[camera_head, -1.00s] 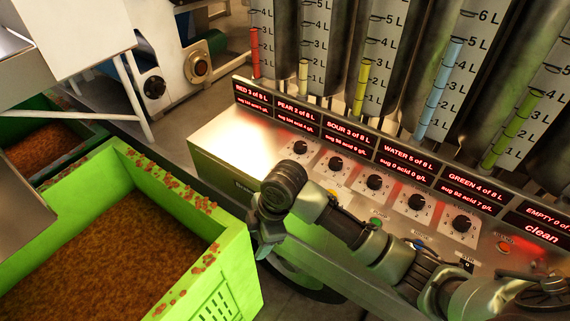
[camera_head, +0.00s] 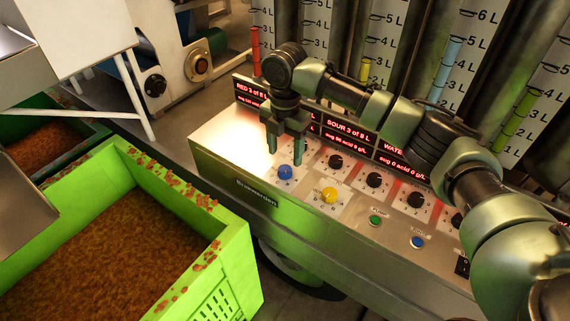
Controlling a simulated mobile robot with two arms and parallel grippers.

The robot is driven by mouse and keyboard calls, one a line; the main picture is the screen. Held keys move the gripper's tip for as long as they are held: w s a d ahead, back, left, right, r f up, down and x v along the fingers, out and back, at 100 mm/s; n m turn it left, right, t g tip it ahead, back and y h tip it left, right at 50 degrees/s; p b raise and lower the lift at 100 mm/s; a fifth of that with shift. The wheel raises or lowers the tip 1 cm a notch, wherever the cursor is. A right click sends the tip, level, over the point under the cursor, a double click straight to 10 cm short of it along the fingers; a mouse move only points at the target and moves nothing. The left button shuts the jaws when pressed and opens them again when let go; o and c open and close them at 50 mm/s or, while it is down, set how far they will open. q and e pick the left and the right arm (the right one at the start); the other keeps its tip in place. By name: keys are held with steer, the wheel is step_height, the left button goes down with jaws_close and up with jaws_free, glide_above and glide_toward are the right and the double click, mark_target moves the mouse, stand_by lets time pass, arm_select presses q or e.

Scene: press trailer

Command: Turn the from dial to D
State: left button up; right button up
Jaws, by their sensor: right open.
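A blue dial (camera_head: 285,172) and a yellow dial (camera_head: 330,195) sit near the front left of the metal control panel (camera_head: 226,138). Small marks surround the yellow dial. The lettering is too small to tell which one is the from dial or where either points. My right gripper (camera_head: 286,155) is open and points down, its two fingers apart with nothing between them. Its tips appear just above and behind the blue dial; I cannot tell whether they touch the panel. The gripper hides the leftmost black dial. My left gripper is not in view.
Several black dials (camera_head: 373,180) stand in a row behind. A green button (camera_head: 375,220) and a blue button (camera_head: 417,242) lie right of the yellow dial. Red-lit displays (camera_head: 347,132) and gauge tubes rise behind. A green crate (camera_head: 235,262) stands at the left.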

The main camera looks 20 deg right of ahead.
mark_target(285, 169)
steer(key=shift+f+p, duration=0.35)
steer(key=shift+f, duration=2.45)
jaws_close()
